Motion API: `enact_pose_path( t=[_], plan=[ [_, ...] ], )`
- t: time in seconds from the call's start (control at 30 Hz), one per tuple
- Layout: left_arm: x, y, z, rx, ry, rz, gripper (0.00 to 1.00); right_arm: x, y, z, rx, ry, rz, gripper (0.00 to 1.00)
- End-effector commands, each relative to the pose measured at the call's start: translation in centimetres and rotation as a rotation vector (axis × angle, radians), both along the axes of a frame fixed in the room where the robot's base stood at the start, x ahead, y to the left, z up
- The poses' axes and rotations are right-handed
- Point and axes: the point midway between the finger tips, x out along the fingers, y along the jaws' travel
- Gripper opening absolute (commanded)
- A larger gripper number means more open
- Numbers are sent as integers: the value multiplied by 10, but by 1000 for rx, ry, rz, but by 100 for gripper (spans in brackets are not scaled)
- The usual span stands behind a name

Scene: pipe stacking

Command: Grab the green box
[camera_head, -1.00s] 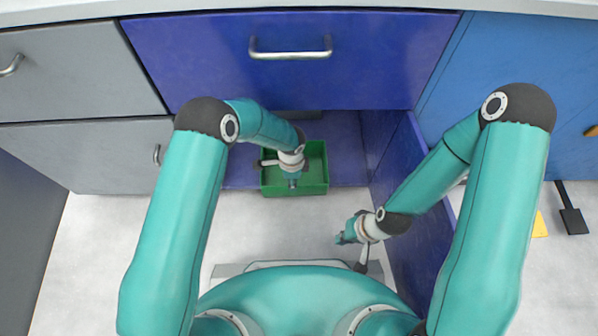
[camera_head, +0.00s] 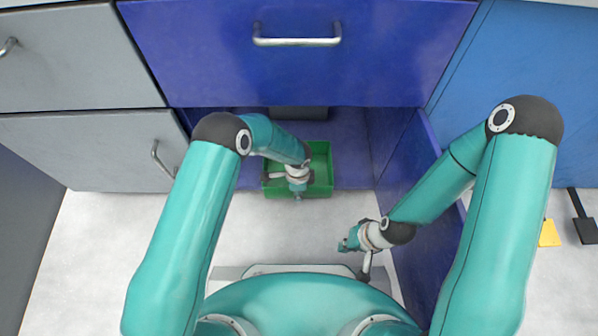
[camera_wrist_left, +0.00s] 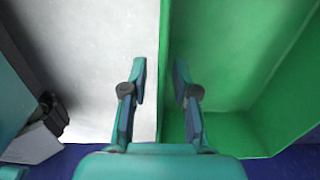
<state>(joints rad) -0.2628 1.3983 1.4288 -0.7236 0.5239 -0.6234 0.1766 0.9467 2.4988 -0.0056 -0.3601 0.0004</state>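The green box (camera_head: 325,165) is an open tray in the low opening of the dark blue cabinet, and its near edge shows above the pale floor. In the left wrist view, its green wall (camera_wrist_left: 165,40) runs between the two fingers of my left gripper (camera_wrist_left: 160,85). These fingers are apart, one on each side of the wall, with no clear contact. In the head view, my left gripper (camera_head: 298,193) is over the box's near edge and hides part of it. My right gripper (camera_head: 347,243) is over the floor to the lower right, away from the box; its fingers are too small to judge.
An open blue door (camera_head: 425,215) stands to the right, close beside my right arm. A closed drawer with a metal handle (camera_head: 297,41) is above the opening. A dark object (camera_head: 300,113) lies behind the box. The floor (camera_head: 130,240) to the left is clear.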

Motion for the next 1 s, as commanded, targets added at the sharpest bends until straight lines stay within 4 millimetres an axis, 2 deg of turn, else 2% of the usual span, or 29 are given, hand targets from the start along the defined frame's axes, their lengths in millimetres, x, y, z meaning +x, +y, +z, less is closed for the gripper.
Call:
enact_pose_path(
  t=[0.03, 0.13, 0.73, 1.0],
  plan=[
    [0, 0, 0, 0, 0, 0, 16, 0, 0, 0, 0, 0, 0, 0],
    [0, 0, 0, 0, 0, 0, 0, 0, 0, 0, 0, 0, 0, 0],
    [0, 0, 3, 0, -1, 1, 0, 0, 0, 1, 0, 0, 0, 0],
    [0, 1, 25, -1, -2, 2, 0, 0, 0, 13, 0, 0, 0, 0]
  ],
)
